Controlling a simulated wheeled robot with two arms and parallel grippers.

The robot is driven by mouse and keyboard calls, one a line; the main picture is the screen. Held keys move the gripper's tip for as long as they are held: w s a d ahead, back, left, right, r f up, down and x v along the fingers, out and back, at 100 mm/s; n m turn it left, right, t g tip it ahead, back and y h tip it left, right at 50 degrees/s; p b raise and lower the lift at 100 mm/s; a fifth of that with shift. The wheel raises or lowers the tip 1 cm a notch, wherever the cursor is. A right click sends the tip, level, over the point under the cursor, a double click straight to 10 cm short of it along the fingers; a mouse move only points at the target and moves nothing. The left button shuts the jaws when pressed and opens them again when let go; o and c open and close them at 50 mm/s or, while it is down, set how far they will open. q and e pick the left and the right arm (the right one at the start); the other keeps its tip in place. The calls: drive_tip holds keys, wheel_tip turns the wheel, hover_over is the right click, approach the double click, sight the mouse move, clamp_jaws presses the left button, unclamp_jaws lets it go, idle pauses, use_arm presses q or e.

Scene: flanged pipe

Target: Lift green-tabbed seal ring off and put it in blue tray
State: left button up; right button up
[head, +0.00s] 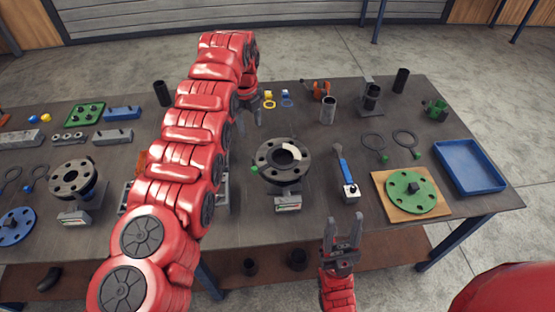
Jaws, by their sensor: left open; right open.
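A dark flanged pipe (268,151) stands mid-table with its bolt-holed face up. A green tab (254,168) sticks out at its left edge; the seal ring it belongs to cannot be told apart from the dark flange. Two thin dark rings with green tabs, one (373,141) left of the other (404,138), lie on the table to the right. The blue tray (485,188) is at the right end and looks empty. My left gripper (249,122) is open, behind and left of the flange, pointing down. My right gripper (343,226) is open and empty near the front edge.
A second flange (73,179) is at left. My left arm hides part of the table's middle.

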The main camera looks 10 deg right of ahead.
use_arm(q)
drive_tip(key=s+r+m+g, duration=0.1)
drive_tip(key=s+r, duration=0.1)
drive_tip(key=s, duration=0.1)
drive_tip(key=b, duration=0.8)
hover_over(254, 168)
wheel_tip(254, 168, down, 8)
drive_tip(key=shift+a+f+p, duration=0.25)
drive_tip(key=shift+f+p, duration=0.05)
wheel_tip(254, 168, down, 3)
drive_tip(key=shift+d+f+p, duration=0.1)
drive_tip(key=shift+f+p, duration=0.1)
drive_tip(key=shift+p, duration=0.5)
drive_tip(key=shift+s+f, duration=0.1)
drive_tip(key=shift+f, duration=0.05)
drive_tip(key=p, duration=0.1)
drive_tip(key=f+p, duration=0.1)
drive_tip(key=shift+d+f+p, duration=0.2)
drive_tip(key=shift+f+p, duration=0.1)
wheel_tip(254, 168, down, 3)
drive_tip(key=shift+f+b, duration=0.2)
drive_tip(key=shift+b, duration=0.25)
